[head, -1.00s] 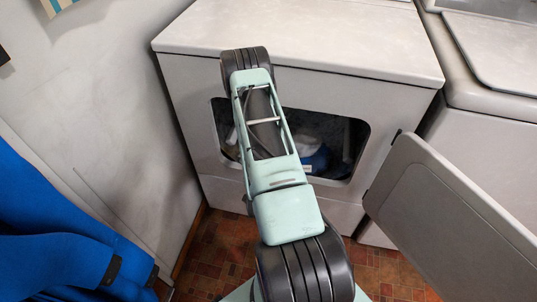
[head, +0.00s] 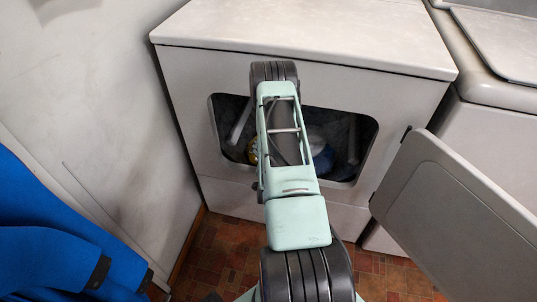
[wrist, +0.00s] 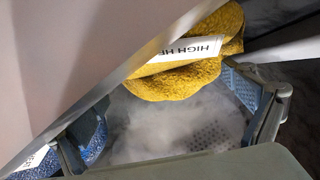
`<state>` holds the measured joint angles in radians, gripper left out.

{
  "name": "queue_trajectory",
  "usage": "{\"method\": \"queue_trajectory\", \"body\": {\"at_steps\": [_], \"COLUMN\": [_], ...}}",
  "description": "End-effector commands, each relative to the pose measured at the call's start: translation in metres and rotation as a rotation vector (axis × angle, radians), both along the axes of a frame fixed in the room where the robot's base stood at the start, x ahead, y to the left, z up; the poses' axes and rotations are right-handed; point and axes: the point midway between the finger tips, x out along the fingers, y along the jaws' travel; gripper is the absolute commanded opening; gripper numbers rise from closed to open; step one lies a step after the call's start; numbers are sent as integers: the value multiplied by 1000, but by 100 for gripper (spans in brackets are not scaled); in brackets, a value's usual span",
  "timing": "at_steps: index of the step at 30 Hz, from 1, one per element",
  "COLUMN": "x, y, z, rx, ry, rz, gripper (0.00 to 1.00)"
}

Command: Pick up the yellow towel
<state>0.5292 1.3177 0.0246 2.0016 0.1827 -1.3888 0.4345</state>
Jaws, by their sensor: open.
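The yellow towel (wrist: 190,62) is a bunched, rough cloth at the top middle of the wrist view, with a white label reading "HIGH HE…". In the head view a small bit of the yellow towel (head: 253,151) shows inside the dryer opening, just left of my arm; the rest is hidden. My gripper (wrist: 172,118) is open in the wrist view, with its fingers at the lower left and right. The towel lies beyond the fingers, and I see nothing held between them. In the head view my arm hides the gripper.
The white dryer (head: 300,62) has an opening edged by its front panel. Its door (head: 455,205) hangs open at the right. A perforated grey surface (wrist: 212,135) lies below. Blue cloth (head: 60,240) hangs left.

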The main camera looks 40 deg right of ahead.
Motion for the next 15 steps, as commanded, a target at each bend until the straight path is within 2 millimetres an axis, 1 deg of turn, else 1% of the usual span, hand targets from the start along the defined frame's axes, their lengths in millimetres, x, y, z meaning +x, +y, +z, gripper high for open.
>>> {"method": "queue_trajectory", "body": {"at_steps": [1,4,11,15], "x": [5,10,11,11], "y": [-5,-9,-10,-10], "z": [-4,-5,-5,-5], "rx": [-1,-1,0,0], "ry": [-2,-1,0,0], "rz": [-2,-1,0,0], "gripper": [96,96,96,82]}}
